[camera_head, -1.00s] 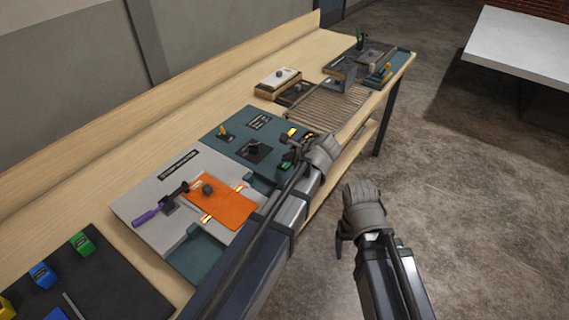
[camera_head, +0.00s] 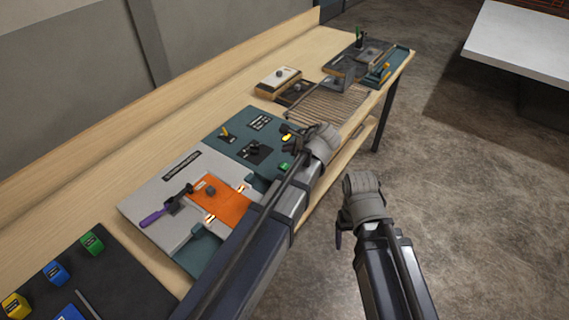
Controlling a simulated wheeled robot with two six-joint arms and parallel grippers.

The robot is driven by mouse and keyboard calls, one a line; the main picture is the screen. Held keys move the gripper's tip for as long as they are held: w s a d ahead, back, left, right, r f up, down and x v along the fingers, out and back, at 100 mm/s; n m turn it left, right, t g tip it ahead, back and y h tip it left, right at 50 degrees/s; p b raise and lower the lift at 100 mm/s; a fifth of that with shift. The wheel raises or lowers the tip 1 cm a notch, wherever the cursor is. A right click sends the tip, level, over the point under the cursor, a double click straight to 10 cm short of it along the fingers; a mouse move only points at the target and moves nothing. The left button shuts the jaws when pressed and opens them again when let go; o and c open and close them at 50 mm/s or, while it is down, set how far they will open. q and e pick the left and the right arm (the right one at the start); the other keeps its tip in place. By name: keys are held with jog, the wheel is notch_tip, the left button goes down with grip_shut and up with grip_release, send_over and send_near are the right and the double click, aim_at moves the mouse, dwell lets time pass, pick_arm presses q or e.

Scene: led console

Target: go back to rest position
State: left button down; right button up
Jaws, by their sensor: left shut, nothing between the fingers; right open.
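My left gripper (camera_head: 294,138) is shut and empty, above the right edge of the teal console panel (camera_head: 222,142), close to a yellow part (camera_head: 287,138) and a green part (camera_head: 284,167). Whether it touches them I cannot tell. My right gripper (camera_head: 341,236) is off the bench's front side, over the floor, with its fingers pointing down; it is open and holds nothing that I can see. My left forearm hides part of the teal panel and the front of the grey panel (camera_head: 150,205).
The grey panel carries an orange plate (camera_head: 222,203) and a purple-handled tool (camera_head: 153,217). A dark mat (camera_head: 125,280) holds yellow, blue and green blocks. A ribbed mat (camera_head: 325,106) and trays lie farther along the wooden bench (camera_head: 225,88). A white table (camera_head: 520,45) stands right; the floor between is clear.

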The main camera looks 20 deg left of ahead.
dwell(0.6)
pick_arm(q)
jog(key=s+d+f+n+g+h, duration=0.2)
jog(key=s+d+n, duration=0.2)
jog(key=s, duration=0.4)
jog(key=s+d+f+n+g+h, duration=0.2)
jog(key=s+d+n, duration=0.2)
jog(key=s, duration=0.3)
jog(key=s+d+f+n+g+h, duration=0.1)
jog(key=s+d+n, duration=0.3)
jog(key=s, duration=0.4)
jog(key=shift+s+f+n+g+h, duration=0.3)
jog(key=shift+f+n+g+h, duration=0.15)
jog(key=shift+f, duration=0.3)
